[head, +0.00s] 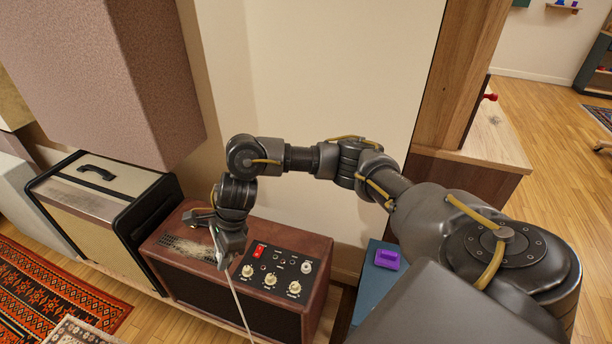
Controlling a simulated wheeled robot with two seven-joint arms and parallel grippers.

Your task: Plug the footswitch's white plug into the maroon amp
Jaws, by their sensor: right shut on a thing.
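The maroon amp (320,246) stands at the lower middle of the head view, with a black control panel of knobs, small jacks and a red switch on its top. My right gripper (223,262) is over the amp's top, left of the panel. It is shut on the white plug's end of a thin white cable (238,302); the plug itself is mostly hidden by the fingers. The cable runs down past the amp's front and out of the bottom edge. The footswitch cannot be made out. My left gripper is out of view.
A cream and black amp (100,197) stands left of the maroon one. A large pinkish box (110,75) hangs over the upper left. A purple object (387,258) sits on a blue surface (368,290) to the right. A wooden cabinet (470,165) stands behind my right arm.

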